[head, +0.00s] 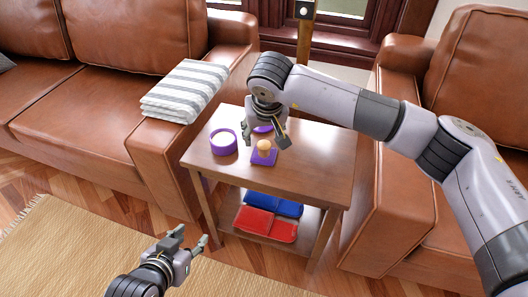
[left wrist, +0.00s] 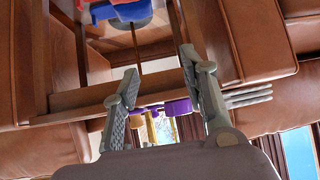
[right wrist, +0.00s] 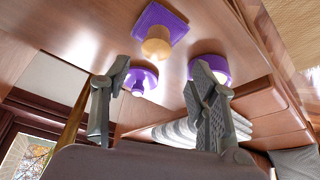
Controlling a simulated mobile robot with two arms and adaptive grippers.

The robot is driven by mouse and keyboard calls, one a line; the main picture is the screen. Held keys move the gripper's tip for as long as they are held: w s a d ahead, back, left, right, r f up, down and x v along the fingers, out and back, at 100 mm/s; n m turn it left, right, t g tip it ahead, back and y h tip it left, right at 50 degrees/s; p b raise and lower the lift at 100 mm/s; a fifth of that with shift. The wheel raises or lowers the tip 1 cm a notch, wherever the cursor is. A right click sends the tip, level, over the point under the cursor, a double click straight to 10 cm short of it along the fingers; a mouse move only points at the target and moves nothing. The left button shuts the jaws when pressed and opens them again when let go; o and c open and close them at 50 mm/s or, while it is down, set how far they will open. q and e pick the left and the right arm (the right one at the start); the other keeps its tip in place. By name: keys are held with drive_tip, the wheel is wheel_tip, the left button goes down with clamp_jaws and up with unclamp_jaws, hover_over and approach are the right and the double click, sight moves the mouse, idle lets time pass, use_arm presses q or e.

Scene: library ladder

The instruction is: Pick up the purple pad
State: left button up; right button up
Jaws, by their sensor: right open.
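The purple pad (head: 263,157) is a flat square with a tan knob (head: 264,146) on top. It lies on the wooden side table, near the front edge; it also shows at the top of the right wrist view (right wrist: 165,18). My right gripper (head: 265,142) is open and empty above the table, close to the pad and partly over the things behind it. Its fingers stand apart in the right wrist view (right wrist: 160,66). My left gripper (head: 192,237) is open and empty, low in front of the table above the rug; its spread fingers show in the left wrist view (left wrist: 158,62).
On the side table (head: 325,180) stand a round purple container (head: 223,144) left of the pad and another purple piece (head: 262,129), partly hidden behind my right gripper. The lower shelf holds blue (head: 274,204) and red (head: 265,224) items. Leather sofas flank the table.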

sight(264, 144)
drive_tip(key=shift+x, duration=1.1)
drive_tip(key=x, duration=0.1)
drive_tip(key=b+x, duration=0.1)
drive_tip(key=x, duration=0.2)
drive_tip(key=shift+w+d+f+b, duration=0.1)
drive_tip(key=shift+d+f+b, duration=0.2)
drive_tip(key=shift+f, duration=0.15)
use_arm(q)
drive_tip(key=w+d+r+t+h, duration=0.1)
drive_tip(key=w+d+r+t, duration=0.1)
drive_tip(key=w+r+t, duration=0.2)
wheel_tip(264, 144, up, 2)
drive_tip(key=shift+w+r+t, duration=0.25)
drive_tip(key=shift+w+t, duration=0.15)
drive_tip(key=shift+w, duration=0.1)
drive_tip(key=shift+d, duration=0.1)
use_arm(e)
drive_tip(key=shift+c, duration=0.4)
drive_tip(key=shift+c, duration=1.3)
use_arm(q)
drive_tip(key=shift+r, duration=0.35)
use_arm(e)
drive_tip(key=c, duration=0.8)
